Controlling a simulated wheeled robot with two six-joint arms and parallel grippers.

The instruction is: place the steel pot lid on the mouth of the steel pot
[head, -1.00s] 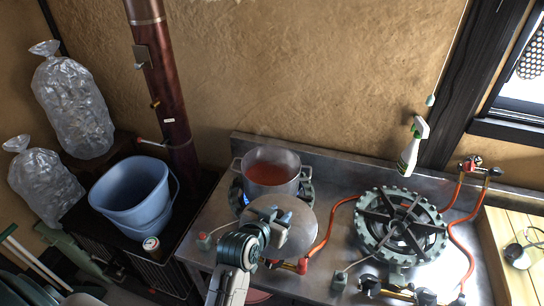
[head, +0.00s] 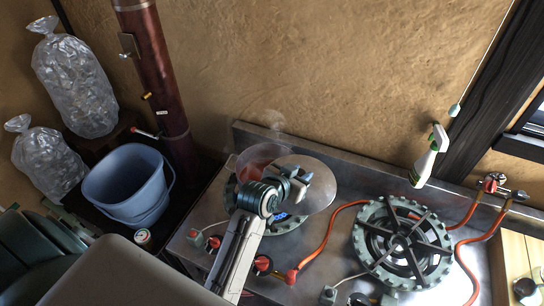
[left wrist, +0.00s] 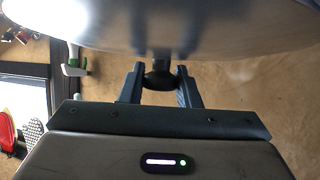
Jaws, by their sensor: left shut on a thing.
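The steel pot (head: 244,163) stands on the left gas burner, with red-orange contents and faint steam. The steel lid (head: 318,195) is a round disc in the head view. It hangs in the air and covers the right part of the pot from sight, reaching past it to the right. My left gripper (head: 296,182) is shut on the lid's knob. The gap between lid and pot cannot be judged. My right gripper is not in view.
A second burner (head: 403,243) stands empty to the right, with orange hoses (head: 330,235) on the steel counter. A spray bottle (head: 429,158) is near the wall. A blue bucket (head: 125,187) and a dark red flue pipe (head: 157,75) are at left.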

